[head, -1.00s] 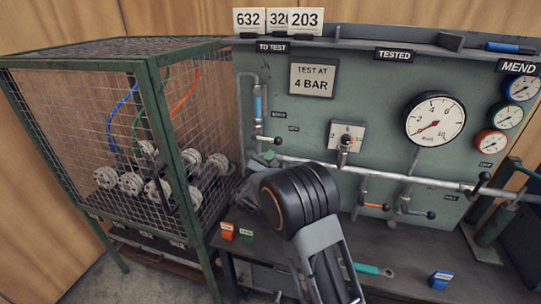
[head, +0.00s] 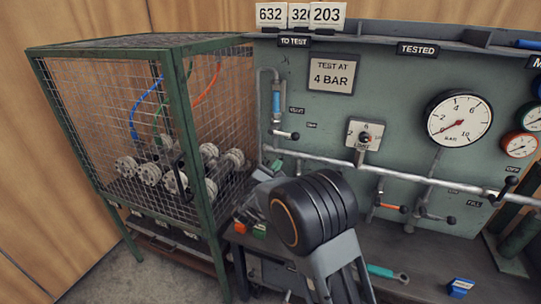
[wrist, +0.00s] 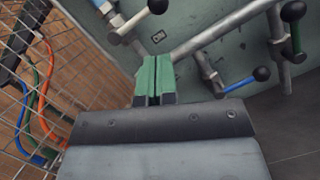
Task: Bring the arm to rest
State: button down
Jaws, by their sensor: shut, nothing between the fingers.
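My gripper's green fingers (wrist: 153,80) are pressed together with nothing between them in the wrist view. They point toward the green panel and its pipework, apart from the mesh cage at the left. In the head view my arm rises from the bottom edge, bent at a large dark joint in front of the bench. The joint hides part of the wrist and gripper, which lie behind it to the left, near the cage's right side.
The wire cage (head: 180,120) holds several pale flanged parts and coloured hoses. The test panel (head: 400,90) carries gauges, a pipe (head: 400,172) and valve levers. On the bench (head: 415,262) lie a teal-handled tool (head: 385,272), a blue box (head: 460,287) and small orange and green blocks.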

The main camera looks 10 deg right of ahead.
jog(key=s+d+f+m+g, duration=0.4)
jog(key=s+f+g, duration=0.1)
jog(key=f+g, duration=0.1)
jog(key=s+d+f+m+g+y+p, duration=0.1)
jog(key=s+d+m+g+y+p, duration=0.2)
jog(key=s+m+g, duration=0.65)
jog(key=s+a+r+m+t+y+p, duration=0.2)
jog(key=s+r+m+y+p, duration=0.7)
jog(key=s+r, duration=0.6)
jog(key=shift+a+r+y, duration=0.35)
jog(key=shift+a+y, duration=0.05)
jog(key=shift+a, duration=0.2)
jog(key=shift+s+m, duration=0.15)
jog(key=shift+m, duration=0.1)
